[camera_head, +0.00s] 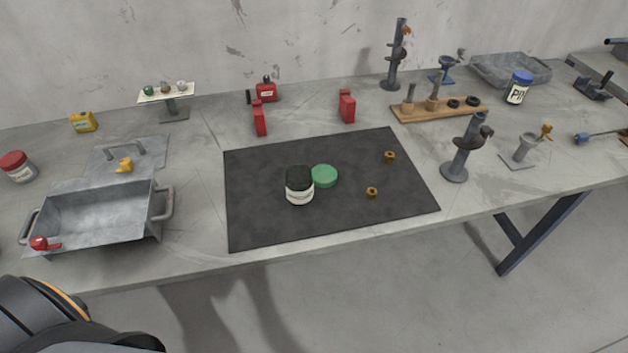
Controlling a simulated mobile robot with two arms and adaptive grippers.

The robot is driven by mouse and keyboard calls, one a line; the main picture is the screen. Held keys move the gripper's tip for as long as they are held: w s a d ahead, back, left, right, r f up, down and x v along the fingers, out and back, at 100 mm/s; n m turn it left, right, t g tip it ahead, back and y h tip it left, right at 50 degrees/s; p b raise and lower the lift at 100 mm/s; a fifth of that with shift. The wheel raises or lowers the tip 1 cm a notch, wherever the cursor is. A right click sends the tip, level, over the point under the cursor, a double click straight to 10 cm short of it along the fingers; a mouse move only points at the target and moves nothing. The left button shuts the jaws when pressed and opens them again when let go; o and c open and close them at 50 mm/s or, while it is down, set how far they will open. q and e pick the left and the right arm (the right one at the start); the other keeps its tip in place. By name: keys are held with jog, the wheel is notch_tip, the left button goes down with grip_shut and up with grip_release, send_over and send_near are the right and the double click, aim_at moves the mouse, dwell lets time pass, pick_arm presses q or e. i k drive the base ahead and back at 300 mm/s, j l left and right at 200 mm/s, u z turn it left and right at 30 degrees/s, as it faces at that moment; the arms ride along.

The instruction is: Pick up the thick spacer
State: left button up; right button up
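Two small brass-coloured rings lie on the dark mat (265,215). One ring (389,156) is toward the back right of the mat, and the other ring (371,192) is nearer the front. They look like spacers, but I cannot tell which is the thicker. The wooden board (420,113) at the back right also carries small upright pieces and dark rings (473,100). Neither of my grippers shows in the head view. Only a dark part of my own body with an orange stripe shows at the bottom left.
A black-topped white jar (299,191) and a green lid (324,176) stand mid-mat. A grey metal bin (100,215) is at left, red bottles (259,118) behind, and a dark stand (455,170) right of the mat. The mat's front right is clear.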

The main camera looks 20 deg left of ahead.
aim_at(389, 158)
jog(key=i+l, duration=0.1)
jog(key=l, duration=0.35)
jog(key=i+l, duration=0.1)
jog(key=l, duration=0.75)
jog(key=i+l+u, duration=0.1)
jog(key=l, duration=0.3)
jog(key=i, duration=0.05)
